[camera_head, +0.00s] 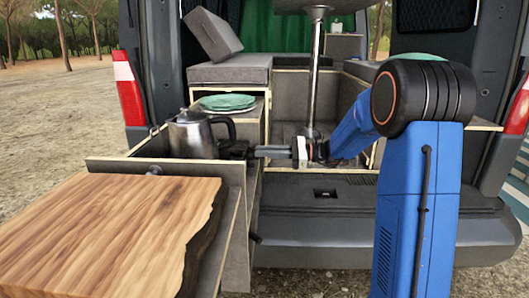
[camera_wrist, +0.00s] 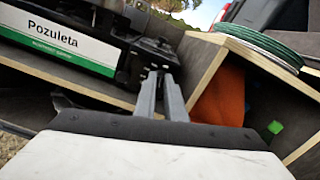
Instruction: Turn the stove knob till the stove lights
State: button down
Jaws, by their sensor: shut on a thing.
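The dark stove (camera_wrist: 150,48) sits in the pull-out drawer, mostly hidden in the head view by the drawer wall and the kettle. A steel kettle (camera_head: 190,135) with a black handle stands above it. My gripper (camera_head: 254,151) reaches in from the right at the drawer's right side. In the wrist view my gripper (camera_wrist: 160,76) has its two grey fingers close together, with the tips at the stove's dark front. They are shut on a small dark part there, which looks like the knob; the tips largely hide it. I see no flame.
A wooden board (camera_head: 105,235) lies in front of the drawer (camera_head: 165,166). Green plates (camera_head: 228,102) rest on a cabinet behind. A metal table post (camera_head: 314,80) stands inside the van.

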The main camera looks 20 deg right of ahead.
jog(key=n, duration=0.5)
jog(key=f+n, duration=0.1)
jog(key=n, duration=0.5)
jog(key=s+n, duration=0.1)
jog(key=n, duration=0.4)
jog(key=shift+a+f, duration=0.15)
jog(key=shift+f, duration=0.2)
jog(key=shift+f+n, duration=0.15)
jog(key=shift+n, duration=1.1)
jog(key=shift+f+n, duration=0.15)
jog(key=shift+n, duration=1.1)
jog(key=shift+w, duration=0.1)
jog(key=c, duration=1.8)
grip_release()
